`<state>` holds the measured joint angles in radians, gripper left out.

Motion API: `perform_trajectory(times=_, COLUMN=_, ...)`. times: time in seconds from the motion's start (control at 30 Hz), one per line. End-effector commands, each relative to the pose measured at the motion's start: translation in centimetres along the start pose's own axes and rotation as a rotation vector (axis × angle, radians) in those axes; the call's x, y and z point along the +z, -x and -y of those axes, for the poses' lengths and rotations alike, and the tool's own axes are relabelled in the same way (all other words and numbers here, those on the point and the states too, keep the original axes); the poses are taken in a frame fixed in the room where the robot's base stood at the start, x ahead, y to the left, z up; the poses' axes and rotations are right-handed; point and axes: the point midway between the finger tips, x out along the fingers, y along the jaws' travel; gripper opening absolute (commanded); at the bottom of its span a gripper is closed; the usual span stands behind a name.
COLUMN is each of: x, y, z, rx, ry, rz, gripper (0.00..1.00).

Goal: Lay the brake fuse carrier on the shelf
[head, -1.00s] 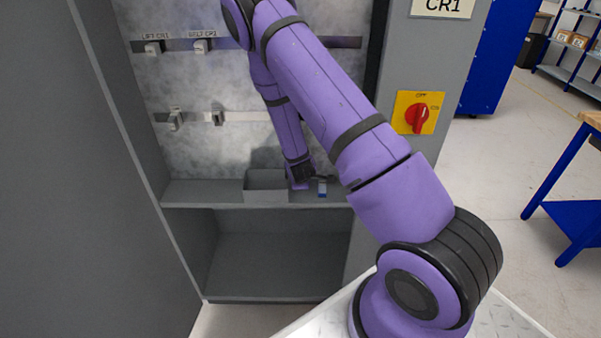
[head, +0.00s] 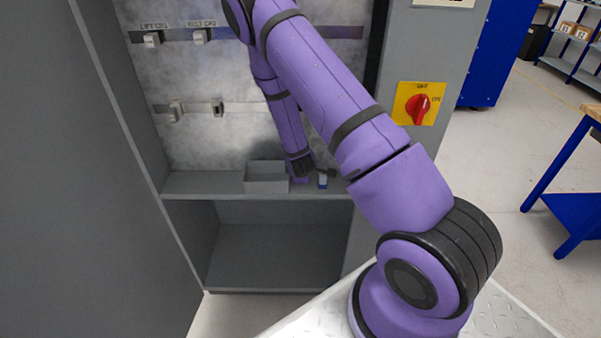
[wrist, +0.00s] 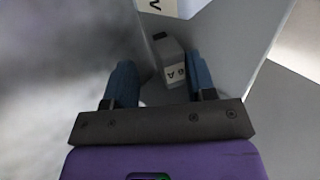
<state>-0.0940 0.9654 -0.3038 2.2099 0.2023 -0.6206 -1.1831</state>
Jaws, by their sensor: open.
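A small grey block with a white label, apparently the fuse carrier (wrist: 171,66), lies between the two blue fingers of my gripper (wrist: 161,66) in the wrist view. My gripper is open; a gap shows to the left finger, and the block is close to the right finger. Its contact with the surface below is hard to make out. In the head view my gripper is low over the grey shelf (head: 215,190) in the cabinet, right of an open grey box. A small blue and white piece (head: 322,181) shows beside it; I cannot tell whether it is finger or carrier.
The open grey box (head: 266,181) stands on the shelf just left of my gripper. The cabinet's side wall is close on the right. Small carriers (head: 200,37) sit on rails on the back panel above. A red switch (head: 418,108) is on the cabinet's right face. The shelf's left part is clear.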

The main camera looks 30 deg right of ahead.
Motion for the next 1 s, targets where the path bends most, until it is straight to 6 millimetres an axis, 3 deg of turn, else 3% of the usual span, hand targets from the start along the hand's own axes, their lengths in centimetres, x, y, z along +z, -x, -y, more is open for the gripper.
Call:
perform_trajectory(times=0.17, x=-0.1, y=1.8, z=0.0, rx=0.001, ry=0.002, rz=-0.002, gripper=0.51)
perform_trajectory(times=0.6, x=-0.1, y=9.2, z=-0.1, rx=0.002, ry=0.001, rz=-0.002, gripper=0.51)
perform_trajectory(times=1.0, x=0.0, y=10.7, z=0.0, rx=0.0, ry=0.0, rz=0.0, gripper=0.51)
